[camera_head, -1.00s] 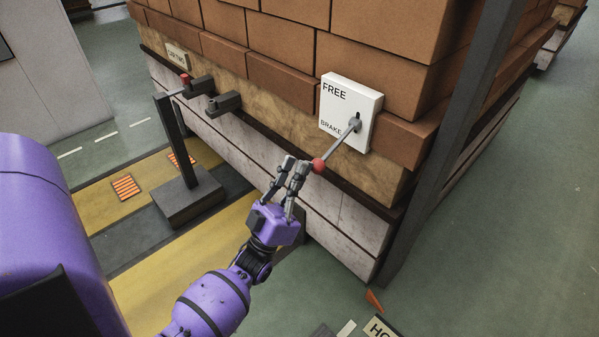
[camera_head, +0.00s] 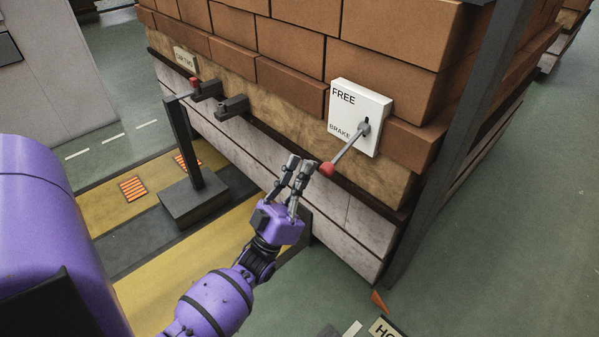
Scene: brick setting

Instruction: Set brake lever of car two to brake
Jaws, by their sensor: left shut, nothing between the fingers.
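The brake lever (camera_head: 347,148) is a grey rod with a red knob (camera_head: 327,169). It comes out of a slot in a white plate (camera_head: 359,107) on the side of the brick-loaded car (camera_head: 390,43). The plate reads FREE at the top and BRAKE lower down. The rod leaves the slot near the BRAKE end and slants down to the left. My left gripper (camera_head: 301,163) is shut and empty, just left of the red knob. I cannot tell for sure whether it touches the knob. My right gripper is not in view.
A dark post on a block base (camera_head: 194,201) stands at the left, with a second small red knob (camera_head: 194,82) near its top. A small sign (camera_head: 185,59) is on the car. A dark upright (camera_head: 449,137) stands right of the plate. Green floor is open at the right.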

